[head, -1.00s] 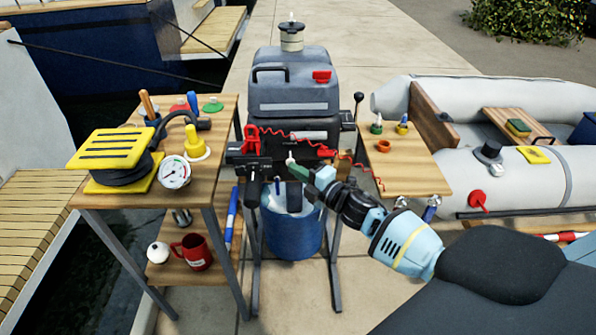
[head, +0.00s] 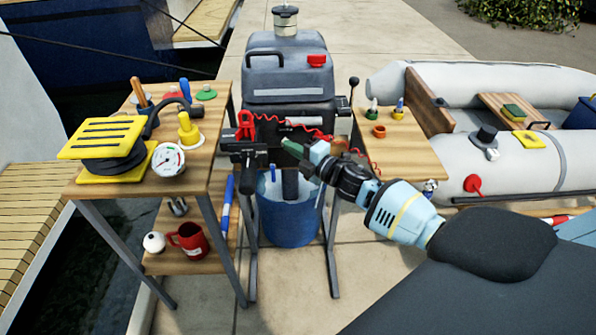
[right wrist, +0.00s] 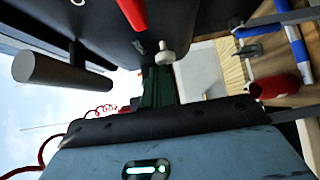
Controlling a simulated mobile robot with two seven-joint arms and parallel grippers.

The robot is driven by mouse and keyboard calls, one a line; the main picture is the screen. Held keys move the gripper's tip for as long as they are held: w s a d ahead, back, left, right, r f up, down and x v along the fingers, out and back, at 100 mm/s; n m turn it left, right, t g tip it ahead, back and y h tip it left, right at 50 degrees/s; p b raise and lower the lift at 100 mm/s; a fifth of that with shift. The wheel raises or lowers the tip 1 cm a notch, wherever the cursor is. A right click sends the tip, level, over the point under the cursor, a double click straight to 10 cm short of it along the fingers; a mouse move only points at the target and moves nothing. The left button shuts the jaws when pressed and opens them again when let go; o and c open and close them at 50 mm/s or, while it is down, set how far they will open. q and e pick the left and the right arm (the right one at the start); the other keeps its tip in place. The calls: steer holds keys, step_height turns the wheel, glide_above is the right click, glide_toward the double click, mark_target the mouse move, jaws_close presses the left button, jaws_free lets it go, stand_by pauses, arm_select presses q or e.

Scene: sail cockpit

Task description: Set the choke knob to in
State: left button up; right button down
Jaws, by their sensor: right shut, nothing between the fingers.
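The choke knob, which I take to be the small white knob (right wrist: 165,55), shows in the right wrist view on the dark face of the outboard motor (head: 290,75). It sits just beyond my right fingertips (right wrist: 160,80). I cannot tell whether knob and fingers touch, or how far the knob stands out. In the head view my right gripper (head: 292,147) reaches in from the right to the motor's front. My left gripper is not in view.
A red coiled cord (head: 348,151) runs beside the gripper. A black tiller-like part (head: 250,152) juts out left of it. A blue bucket (head: 288,222) stands below. Wooden tables flank the motor at left (head: 205,145) and right (head: 408,148).

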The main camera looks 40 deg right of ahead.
mark_target(294, 135)
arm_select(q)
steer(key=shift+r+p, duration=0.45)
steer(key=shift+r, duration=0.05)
arm_select(e)
steer(key=s+a+r, duration=0.2)
steer(key=s+a, duration=0.1)
steer(key=s, duration=0.4)
steer(key=s+a+r, duration=0.2)
steer(key=s+a, duration=0.2)
steer(key=s, duration=0.3)
steer(key=shift+a, duration=0.3)
